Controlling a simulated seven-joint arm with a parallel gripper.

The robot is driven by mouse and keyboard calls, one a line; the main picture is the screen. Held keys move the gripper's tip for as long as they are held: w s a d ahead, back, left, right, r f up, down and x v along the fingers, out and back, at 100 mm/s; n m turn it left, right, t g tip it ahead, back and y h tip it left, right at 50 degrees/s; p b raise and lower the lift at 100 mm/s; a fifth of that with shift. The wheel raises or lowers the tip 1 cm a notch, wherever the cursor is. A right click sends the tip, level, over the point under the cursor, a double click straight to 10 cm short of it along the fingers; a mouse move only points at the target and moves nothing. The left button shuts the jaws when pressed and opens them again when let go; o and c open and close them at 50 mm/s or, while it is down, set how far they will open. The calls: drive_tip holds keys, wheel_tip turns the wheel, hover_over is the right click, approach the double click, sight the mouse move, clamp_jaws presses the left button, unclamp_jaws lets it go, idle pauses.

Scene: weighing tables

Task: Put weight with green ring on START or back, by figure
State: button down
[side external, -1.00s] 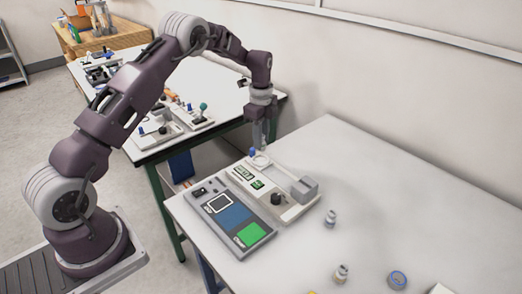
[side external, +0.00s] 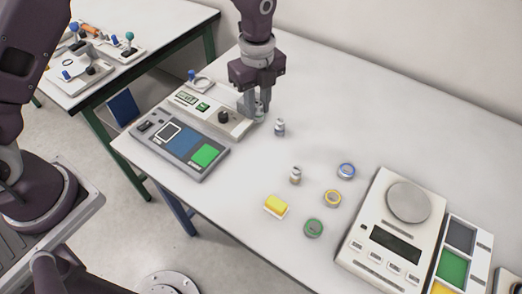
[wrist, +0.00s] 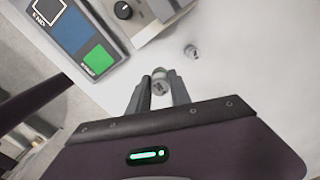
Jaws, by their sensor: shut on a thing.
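My gripper (side external: 258,108) is shut on a small metal weight (wrist: 159,84), beside the right end of the long instrument. Two other small metal weights stand on the table, one near the gripper (side external: 280,127) and one farther forward (side external: 296,175). The green START square (side external: 205,155) lies on the grey panel (side external: 183,142) left of my gripper and is bare. It also shows in the wrist view (wrist: 98,59).
The instrument (side external: 190,100) with a display and black knob (side external: 223,117) runs behind the panel. A scale (side external: 375,215) stands right, beside a colour tray (side external: 470,222). The back of the table is clear.

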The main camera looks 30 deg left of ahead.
drive_tip(key=shift+m, duration=0.4)
drive_tip(key=f, duration=0.3)
drive_tip(key=s+d+f, duration=0.1)
drive_tip(key=f, duration=0.3)
drive_tip(key=d+f, duration=0.1)
drive_tip(key=f, duration=0.2)
drive_tip(key=shift+s+f, duration=0.15)
drive_tip(key=shift+s, duration=0.15)
drive_tip(key=c, duration=1.2)
unclamp_jaws()
drive_tip(key=shift+f, duration=0.15)
wheel_tip(320, 180, up, 12)
drive_tip(key=shift+r, duration=0.25)
